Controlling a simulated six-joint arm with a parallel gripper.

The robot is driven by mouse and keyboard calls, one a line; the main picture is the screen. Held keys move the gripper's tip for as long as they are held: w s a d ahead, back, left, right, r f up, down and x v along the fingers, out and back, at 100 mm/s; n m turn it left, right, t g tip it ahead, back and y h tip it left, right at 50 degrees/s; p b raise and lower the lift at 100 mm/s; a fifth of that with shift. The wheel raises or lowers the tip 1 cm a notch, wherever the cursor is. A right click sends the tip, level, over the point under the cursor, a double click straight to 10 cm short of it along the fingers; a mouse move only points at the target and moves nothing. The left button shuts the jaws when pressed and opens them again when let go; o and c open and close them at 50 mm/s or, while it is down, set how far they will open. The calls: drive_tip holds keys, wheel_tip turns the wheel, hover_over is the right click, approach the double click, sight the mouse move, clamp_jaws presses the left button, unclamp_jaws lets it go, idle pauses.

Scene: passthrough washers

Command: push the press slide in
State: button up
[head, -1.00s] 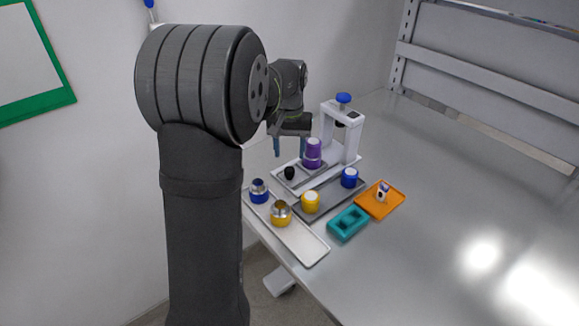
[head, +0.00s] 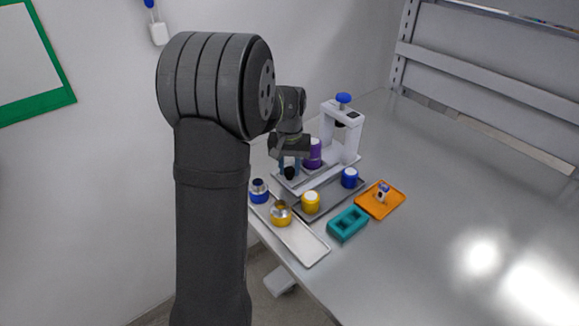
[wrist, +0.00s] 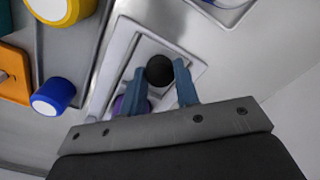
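The press (head: 354,140) is a white frame with a blue top knob, standing on a white base. Its slide (head: 318,169) is a grey plate at the front of the base, out from under the frame, and carries a purple cylinder with a white top (head: 314,155). A round black knob (head: 289,173) is at the slide's near end; it also shows in the wrist view (wrist: 160,71). My gripper (head: 289,165) points down over this end. Its two blue fingers (wrist: 160,80) lie close on both sides of the knob and appear shut on it. The purple cylinder is mostly hidden in the wrist view.
A grey tray (head: 335,197) with a yellow and a blue cylinder lies in front of the press. A silver tray (head: 308,250) holds two metal-topped parts. The table's right side is clear.

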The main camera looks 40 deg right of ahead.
drive_tip(key=d, duration=0.7)
drive_tip(key=shift+d, duration=0.35)
clamp_jaws()
drive_tip(key=o, duration=1.1)
unclamp_jaws()
wheel_tip(320, 180, up, 17)
drive_tip(key=shift+r, duration=0.2)
